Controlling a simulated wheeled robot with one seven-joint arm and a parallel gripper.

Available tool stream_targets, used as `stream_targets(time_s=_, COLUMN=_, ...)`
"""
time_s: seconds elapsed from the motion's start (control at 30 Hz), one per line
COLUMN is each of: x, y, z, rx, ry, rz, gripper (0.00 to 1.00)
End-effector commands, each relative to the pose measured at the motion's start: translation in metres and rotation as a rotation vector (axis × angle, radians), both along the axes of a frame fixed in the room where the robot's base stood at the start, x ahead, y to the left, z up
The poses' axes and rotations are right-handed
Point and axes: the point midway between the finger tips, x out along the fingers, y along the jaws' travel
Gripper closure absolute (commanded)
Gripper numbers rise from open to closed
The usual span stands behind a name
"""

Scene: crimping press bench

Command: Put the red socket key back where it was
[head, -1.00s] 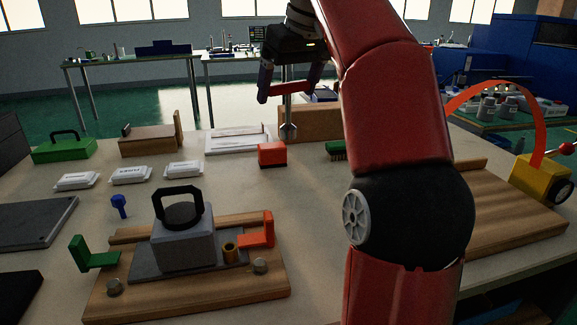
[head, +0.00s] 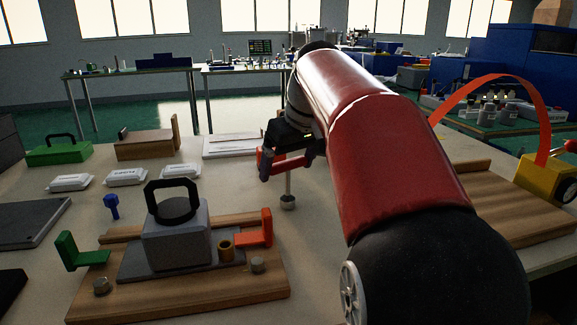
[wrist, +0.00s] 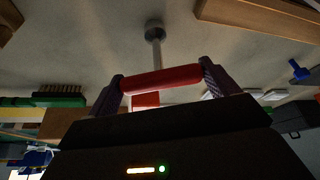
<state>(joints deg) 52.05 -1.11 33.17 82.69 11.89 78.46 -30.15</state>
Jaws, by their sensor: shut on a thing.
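The red socket key has a red bar handle (wrist: 162,79) and a grey metal shaft ending in a round socket (wrist: 154,31). My gripper (wrist: 163,84) is shut on the handle, one finger at each end. In the head view my gripper (head: 287,163) holds the key over the bench's middle, right of the fixture. The shaft hangs nearly upright with the socket (head: 288,202) at the bottom. I cannot tell whether the socket touches the bench. The key's former place is not clearly marked in these views.
A wooden board (head: 510,215) lies right. Bench between fixture and my arm is clear.

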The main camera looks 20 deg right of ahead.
Motion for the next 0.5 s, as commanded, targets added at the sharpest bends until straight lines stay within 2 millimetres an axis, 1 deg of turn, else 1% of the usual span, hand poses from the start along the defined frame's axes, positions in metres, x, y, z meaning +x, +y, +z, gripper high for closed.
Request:
stream_targets(time_s=0.2, x=0.0002, y=0.0000, z=0.0007, rx=-0.001, ry=-0.001, rz=0.001, gripper=0.37)
stream_targets(time_s=0.33, x=0.0002, y=0.0003, z=-0.0035, rx=0.000, ry=-0.001, rz=0.001, gripper=0.37)
stream_targets(time_s=0.37, x=0.0002, y=0.0003, z=-0.0037, rx=0.000, ry=0.000, rz=0.001, gripper=0.12)
stream_targets(time_s=0.4, x=0.0001, y=0.0002, z=-0.0027, rx=0.000, ry=0.000, rz=0.001, gripper=0.07)
stream_targets(time_s=0.47, x=0.0002, y=0.0001, z=-0.0027, rx=0.000, ry=0.000, rz=0.001, gripper=0.00)
stream_targets(time_s=0.5, x=0.0002, y=0.0001, z=-0.0027, rx=0.000, ry=0.000, rz=0.001, gripper=0.00)
